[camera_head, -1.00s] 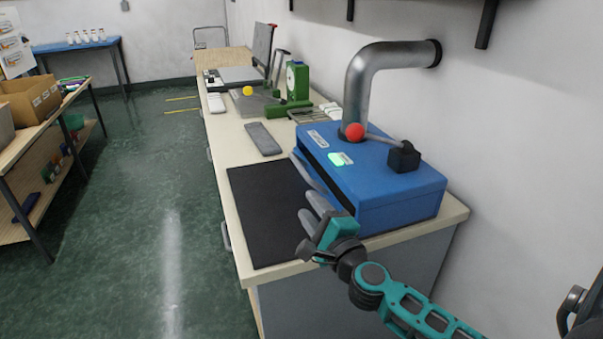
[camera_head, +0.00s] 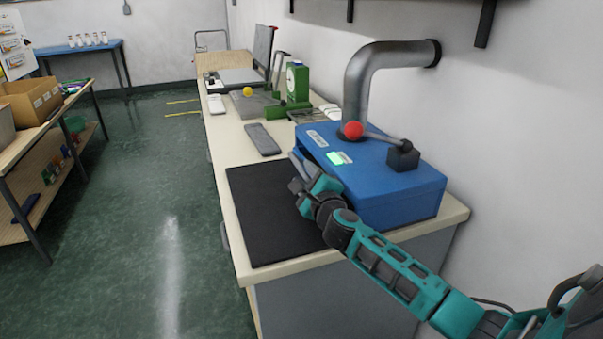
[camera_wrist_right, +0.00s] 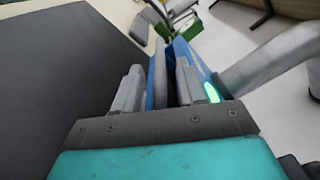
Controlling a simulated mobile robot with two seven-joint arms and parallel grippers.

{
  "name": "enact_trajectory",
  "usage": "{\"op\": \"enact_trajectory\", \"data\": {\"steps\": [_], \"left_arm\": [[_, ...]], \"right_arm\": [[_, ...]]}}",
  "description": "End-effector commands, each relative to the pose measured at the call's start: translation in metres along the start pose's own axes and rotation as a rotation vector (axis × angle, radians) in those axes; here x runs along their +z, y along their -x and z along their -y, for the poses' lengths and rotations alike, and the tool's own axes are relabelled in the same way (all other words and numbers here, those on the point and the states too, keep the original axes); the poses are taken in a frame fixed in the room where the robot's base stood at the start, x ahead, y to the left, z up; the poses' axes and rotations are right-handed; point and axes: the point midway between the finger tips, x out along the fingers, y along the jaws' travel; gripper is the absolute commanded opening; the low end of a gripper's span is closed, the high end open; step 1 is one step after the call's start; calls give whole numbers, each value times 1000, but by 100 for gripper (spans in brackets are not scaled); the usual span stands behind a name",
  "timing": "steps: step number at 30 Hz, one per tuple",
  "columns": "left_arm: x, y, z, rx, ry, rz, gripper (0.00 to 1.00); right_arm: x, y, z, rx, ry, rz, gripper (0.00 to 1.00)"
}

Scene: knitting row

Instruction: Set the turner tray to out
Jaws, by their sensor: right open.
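The turner appears to be the blue box-shaped machine (camera_head: 385,185) at the near right of the bench; it also shows in the wrist view (camera_wrist_right: 180,52). A grey bar (camera_wrist_right: 160,60), which looks like the tray's front edge or handle, runs along the machine's slotted front. My right gripper (camera_head: 304,176) is at that front, over the black mat. In the wrist view its fingers (camera_wrist_right: 158,80) are apart, with the grey bar between them. I cannot tell whether either finger touches it. The gripper hides most of the bar in the head view. My left gripper is not in view.
A red-knobbed lever (camera_head: 353,130) and a green-lit label (camera_head: 340,158) are on the machine's top. A metal pipe (camera_head: 368,85) rises behind. The black mat (camera_head: 265,225) lies clear to the left. A grey slab (camera_head: 262,139) and a green device (camera_head: 297,85) stand farther back.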

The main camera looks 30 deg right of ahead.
Motion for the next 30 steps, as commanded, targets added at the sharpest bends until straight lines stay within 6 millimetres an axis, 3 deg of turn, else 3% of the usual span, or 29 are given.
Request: {"op": "enact_trajectory", "data": {"steps": [7,19,30], "left_arm": [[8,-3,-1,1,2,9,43],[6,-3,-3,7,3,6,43],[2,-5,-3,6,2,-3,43]], "right_arm": [[0,-27,-1,-1,-1,0,40],[0,-33,0,1,0,1,40],[0,-32,0,0,0,1,6]]}}
